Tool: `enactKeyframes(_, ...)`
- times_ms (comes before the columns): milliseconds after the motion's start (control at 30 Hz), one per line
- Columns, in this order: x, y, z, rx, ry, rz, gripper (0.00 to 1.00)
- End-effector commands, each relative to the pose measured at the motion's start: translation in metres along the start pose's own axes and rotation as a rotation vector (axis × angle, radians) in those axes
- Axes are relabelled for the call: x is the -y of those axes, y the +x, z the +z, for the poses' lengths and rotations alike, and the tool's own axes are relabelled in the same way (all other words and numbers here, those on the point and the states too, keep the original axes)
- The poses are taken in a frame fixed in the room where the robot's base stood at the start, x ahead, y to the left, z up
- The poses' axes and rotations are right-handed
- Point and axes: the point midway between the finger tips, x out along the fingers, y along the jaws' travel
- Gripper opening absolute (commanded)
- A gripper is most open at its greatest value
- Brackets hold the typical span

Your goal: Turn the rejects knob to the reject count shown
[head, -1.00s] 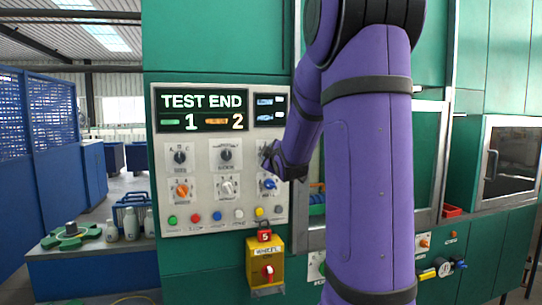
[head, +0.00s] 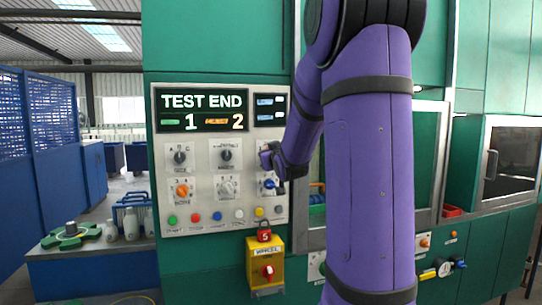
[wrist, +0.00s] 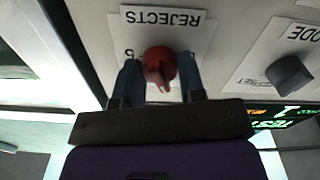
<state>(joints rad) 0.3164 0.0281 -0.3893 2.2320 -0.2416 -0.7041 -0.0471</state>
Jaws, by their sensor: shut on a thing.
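In the wrist view my gripper (wrist: 158,74) is shut on the red rejects knob (wrist: 158,60), one finger on each side. The knob's ridge points toward the bottom of that picture. The REJECTS label (wrist: 163,19) reads upside down above it. In the head view my gripper (head: 270,162) is at the upper right of the control panel (head: 207,205) and hides this knob. The display (head: 202,110) reads TEST END, with 1 beside a green symbol and 2 beside an orange symbol.
Other knobs share the panel: two black-centred ones (head: 226,156), an orange one (head: 182,190), a white one (head: 227,188) and a blue one (head: 269,184). Coloured buttons (head: 217,216) line the bottom. A yellow box with a red switch (head: 267,271) is below.

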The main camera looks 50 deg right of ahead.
Motion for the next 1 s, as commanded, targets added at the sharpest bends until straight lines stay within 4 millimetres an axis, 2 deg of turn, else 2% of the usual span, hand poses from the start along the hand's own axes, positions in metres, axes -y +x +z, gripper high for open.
enactKeyframes(233, 0.0003, -0.0003, 0.0014, 0.004, 0.060, 0.000, 0.13)
enactKeyframes(700, 0.0004, -0.0004, 0.0016, 0.004, 0.070, -0.001, 0.13)
enactKeyframes(733, 0.0004, -0.0003, 0.0016, 0.004, 0.070, -0.001, 0.44)
enactKeyframes(800, 0.0004, -0.0003, 0.0014, 0.003, 0.069, -0.001, 0.60)
enactKeyframes(1000, 0.0002, -0.0001, 0.0008, 0.002, 0.069, 0.000, 0.62)
